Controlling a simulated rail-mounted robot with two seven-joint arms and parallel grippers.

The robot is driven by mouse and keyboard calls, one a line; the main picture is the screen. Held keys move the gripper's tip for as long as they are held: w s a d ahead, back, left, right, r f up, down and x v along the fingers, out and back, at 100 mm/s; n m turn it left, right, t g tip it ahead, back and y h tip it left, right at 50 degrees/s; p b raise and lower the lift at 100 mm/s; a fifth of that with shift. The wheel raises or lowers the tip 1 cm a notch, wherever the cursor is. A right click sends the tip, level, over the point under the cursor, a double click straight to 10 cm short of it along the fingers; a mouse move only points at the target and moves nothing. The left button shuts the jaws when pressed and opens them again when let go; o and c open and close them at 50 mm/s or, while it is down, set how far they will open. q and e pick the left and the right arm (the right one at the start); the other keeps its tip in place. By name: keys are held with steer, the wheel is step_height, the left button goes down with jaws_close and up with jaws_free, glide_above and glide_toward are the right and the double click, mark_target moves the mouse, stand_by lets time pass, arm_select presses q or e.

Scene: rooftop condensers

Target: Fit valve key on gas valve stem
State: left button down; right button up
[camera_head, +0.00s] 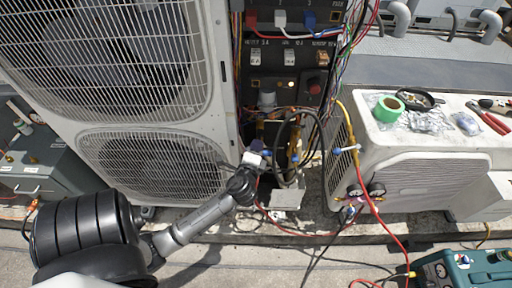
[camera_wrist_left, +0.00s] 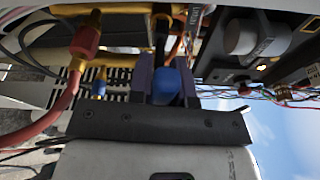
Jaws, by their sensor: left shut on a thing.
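My left gripper (camera_head: 257,157) reaches into the open service bay at the side of the tall condenser. In the left wrist view its two dark fingers (camera_wrist_left: 166,82) are shut on a blue-ended tool (camera_wrist_left: 166,88), which I take to be the valve key. A dark part beyond it runs up toward brass pipework (camera_wrist_left: 160,10). I cannot tell whether the key touches the valve stem; the stem itself is not clearly visible. A red hose with a brass fitting (camera_wrist_left: 86,42) is left of the fingers. My right gripper is not in view.
The tall condenser (camera_head: 215,60) stands left of the bay, with hanging wires and hoses around it. A low white unit (camera_head: 420,135) at right carries green tape (camera_head: 388,108) and red pliers (camera_head: 489,118). Pressure gauges (camera_head: 366,191) hang beside it. A teal case (camera_head: 465,272) sits lower right.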

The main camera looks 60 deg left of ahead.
arm_select(q)
steer(key=shift+s+d, duration=0.1)
steer(key=shift+d, duration=0.15)
steer(key=shift+s+d, duration=0.35)
steer(key=shift+d, duration=0.3)
steer(key=shift+s+d, duration=0.25)
steer(key=shift+d, duration=0.15)
steer(key=shift+w+d+v, duration=0.15)
steer(key=shift+v, duration=0.8)
steer(key=shift+w+d+v, duration=0.15)
steer(key=shift+v, duration=0.8)
